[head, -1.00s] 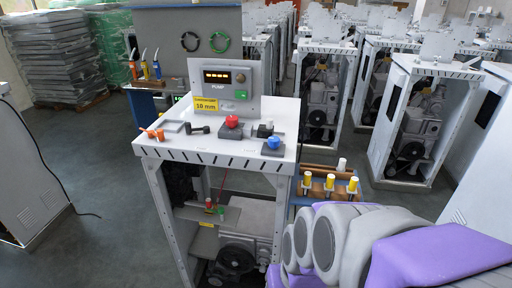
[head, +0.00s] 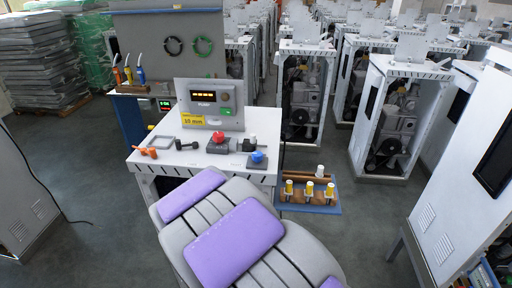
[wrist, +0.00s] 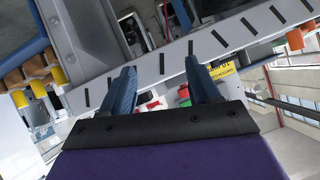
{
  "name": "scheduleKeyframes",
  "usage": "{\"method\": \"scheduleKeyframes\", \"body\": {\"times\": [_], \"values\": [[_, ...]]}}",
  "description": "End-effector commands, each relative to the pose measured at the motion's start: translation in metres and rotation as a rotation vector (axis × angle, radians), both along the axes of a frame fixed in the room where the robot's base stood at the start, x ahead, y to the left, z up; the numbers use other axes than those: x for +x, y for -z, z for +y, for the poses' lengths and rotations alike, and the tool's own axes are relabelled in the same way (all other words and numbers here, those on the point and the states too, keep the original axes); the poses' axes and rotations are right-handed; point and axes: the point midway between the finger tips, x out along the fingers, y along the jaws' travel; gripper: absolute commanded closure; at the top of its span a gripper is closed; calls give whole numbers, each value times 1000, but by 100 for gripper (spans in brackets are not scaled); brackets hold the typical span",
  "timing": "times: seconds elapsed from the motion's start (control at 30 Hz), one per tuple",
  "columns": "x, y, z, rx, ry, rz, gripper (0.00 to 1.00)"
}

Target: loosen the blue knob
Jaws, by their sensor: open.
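The blue knob (head: 257,157) sits on a dark base at the front right corner of the white dispenser top (head: 180,158) in the head view. A red knob (head: 218,137) on a grey block is to its left. My purple and grey arm covers the front of the dispenser in the head view and hides my gripper there. In the wrist view my gripper (wrist: 162,84) is open, its two blue-grey fingers apart with nothing between them close by. Beyond them lies the slotted white edge of the frame. I cannot make out the blue knob in the wrist view.
A grey panel (head: 210,105) with a lit display stands at the back of the top. Orange and black parts lie on its left. A tray (head: 300,208) with yellow-capped bottles is to the right.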

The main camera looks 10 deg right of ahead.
Motion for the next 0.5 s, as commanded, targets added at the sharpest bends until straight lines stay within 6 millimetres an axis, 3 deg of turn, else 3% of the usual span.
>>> {"method": "scheduleKeyframes", "body": {"times": [0.1, 0.2, 0.5], "values": [[12, -10, -4, -94, 121, -99, 39], [11, -16, -12, -193, 233, -181, 39], [-28, -33, -28, -456, 475, -340, 39]]}}
